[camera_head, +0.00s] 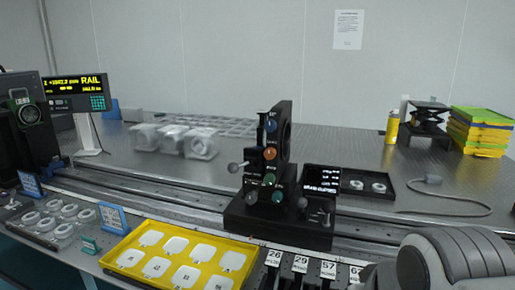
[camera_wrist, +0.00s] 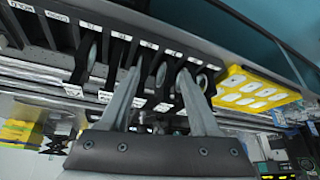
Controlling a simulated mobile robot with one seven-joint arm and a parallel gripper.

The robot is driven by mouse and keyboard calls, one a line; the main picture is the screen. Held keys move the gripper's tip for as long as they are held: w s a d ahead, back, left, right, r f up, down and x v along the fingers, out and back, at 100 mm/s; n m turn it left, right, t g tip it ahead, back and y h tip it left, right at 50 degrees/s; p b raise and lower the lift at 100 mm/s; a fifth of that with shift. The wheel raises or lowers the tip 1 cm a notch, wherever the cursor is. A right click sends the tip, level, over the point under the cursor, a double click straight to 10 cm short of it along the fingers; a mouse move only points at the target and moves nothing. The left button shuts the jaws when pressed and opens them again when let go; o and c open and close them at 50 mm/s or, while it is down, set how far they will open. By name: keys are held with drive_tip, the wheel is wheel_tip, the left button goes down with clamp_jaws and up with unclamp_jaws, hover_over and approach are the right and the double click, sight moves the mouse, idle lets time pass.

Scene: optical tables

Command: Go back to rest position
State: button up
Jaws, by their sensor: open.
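My gripper (camera_wrist: 159,73) is open in the wrist view. Its two grey fingers are spread apart and point at a black slotted rack (camera_wrist: 50,32) with white labels along its edge. A round lens-like disc (camera_wrist: 161,74) in a dark holder shows in the gap between the fingertips. I cannot tell whether either finger touches it. Other discs stand in the rack beside the fingers, one to the left (camera_wrist: 92,54) and one to the right (camera_wrist: 202,83). In the head view only a grey rounded part of my arm shows at the bottom right; the fingertips are not visible there.
A black optical mount with knobs (camera_head: 270,165) stands on the rail in the middle. A yellow tray (camera_head: 120,257) of white pieces lies in front. Numbered labels (camera_head: 300,263) line the front edge. A cable (camera_head: 450,205) and yellow-green trays (camera_head: 480,130) are at the right.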

wheel_tip(320, 180, up, 23)
drive_tip(key=p, duration=2)
drive_tip(key=shift+w+p, duration=0.2)
drive_tip(key=shift+p, duration=0.15)
